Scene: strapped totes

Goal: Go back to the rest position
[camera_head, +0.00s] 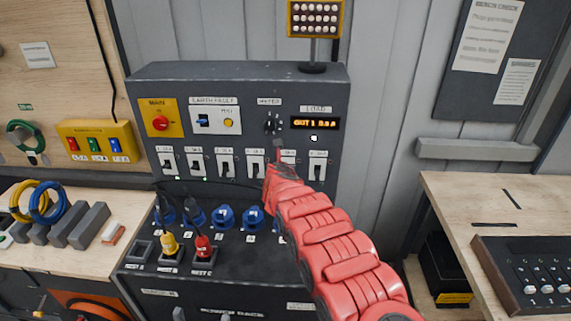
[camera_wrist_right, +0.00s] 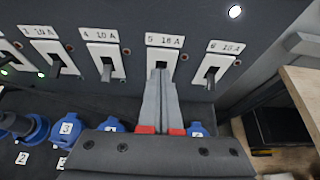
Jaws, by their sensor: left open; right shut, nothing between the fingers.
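My right arm comes in from the lower right of the head view, its red links ending in front of the grey switch panel (camera_head: 335,110). My right gripper (camera_wrist_right: 160,76) shows in the wrist view with its two grey fingers together and nothing between them. Its tips are at or just in front of the switch labelled 5 16 A (camera_wrist_right: 164,56) and hide most of its lever. I cannot tell whether they touch it. No left gripper can be made out in the head view.
Switches 4 (camera_wrist_right: 106,62) and 6 (camera_wrist_right: 214,70) flank the fingers. Blue sockets (camera_head: 223,217), a yellow plug (camera_head: 169,244) and a red plug (camera_head: 203,247) are below. A lit display (camera_head: 315,124) is above. Wooden benches stand left (camera_head: 130,207) and right (camera_head: 480,200).

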